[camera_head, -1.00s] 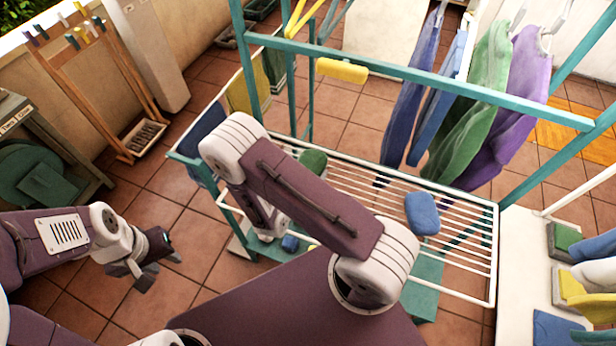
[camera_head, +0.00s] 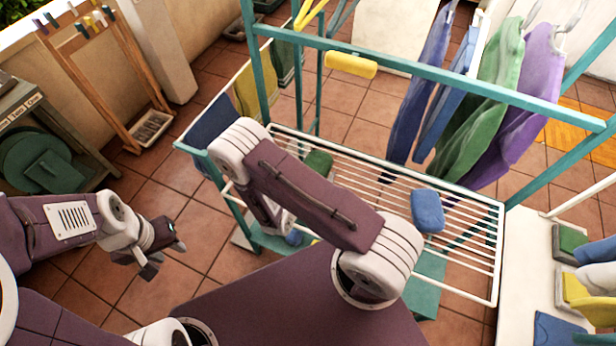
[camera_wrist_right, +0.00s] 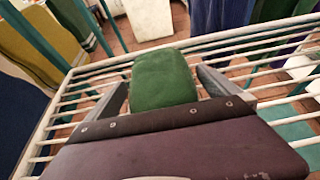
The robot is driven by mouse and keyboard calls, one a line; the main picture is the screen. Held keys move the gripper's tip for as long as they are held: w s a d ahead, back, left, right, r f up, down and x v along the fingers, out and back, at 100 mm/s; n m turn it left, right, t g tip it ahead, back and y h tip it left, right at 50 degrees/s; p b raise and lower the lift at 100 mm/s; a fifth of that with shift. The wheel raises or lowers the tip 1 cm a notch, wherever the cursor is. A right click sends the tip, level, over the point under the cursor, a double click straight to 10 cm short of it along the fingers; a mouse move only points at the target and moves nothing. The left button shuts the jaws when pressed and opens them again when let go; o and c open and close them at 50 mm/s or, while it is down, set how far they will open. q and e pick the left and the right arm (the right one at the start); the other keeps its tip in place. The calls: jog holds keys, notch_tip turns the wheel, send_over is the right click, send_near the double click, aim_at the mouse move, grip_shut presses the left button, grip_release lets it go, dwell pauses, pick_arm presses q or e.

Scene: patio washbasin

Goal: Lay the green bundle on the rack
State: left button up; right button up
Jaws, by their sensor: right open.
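The green bundle (camera_head: 318,163) lies on the white slatted rack (camera_head: 462,197), near its left end. In the right wrist view the bundle (camera_wrist_right: 163,80) sits on the rack bars (camera_wrist_right: 75,97), between the spread fingers of my right gripper (camera_wrist_right: 165,92). The gripper is open, with one finger at each side of the bundle. In the head view my right arm hides that gripper's fingers. My left gripper (camera_head: 164,257) is empty, with its fingertips apart, over the tiled floor left of the rack.
A blue bundle (camera_head: 427,211) lies on the rack's right part. Teal frame bars (camera_head: 440,78) cross above, with a yellow roll (camera_head: 351,64) on one. Blue, green and purple garments (camera_head: 490,95) hang behind the rack. A white bench (camera_head: 524,260) stands at right.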

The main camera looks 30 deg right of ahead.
jog(key=v, duration=1.2)
jog(key=s+d+r+m+g+y, duration=0.3)
jog(key=s+d+m+g, duration=0.3)
jog(key=s+m+g, duration=0.6)
jog(key=w+a+r+m+t+y, duration=0.4)
jog(key=w+r+m+y, duration=0.1)
jog(key=m, duration=0.9)
jog(key=shift+w+t+y, duration=0.3)
jog(key=shift+w+y, duration=0.5)
jog(key=shift+y, duration=0.4)
jog(key=shift+r, duration=0.15)
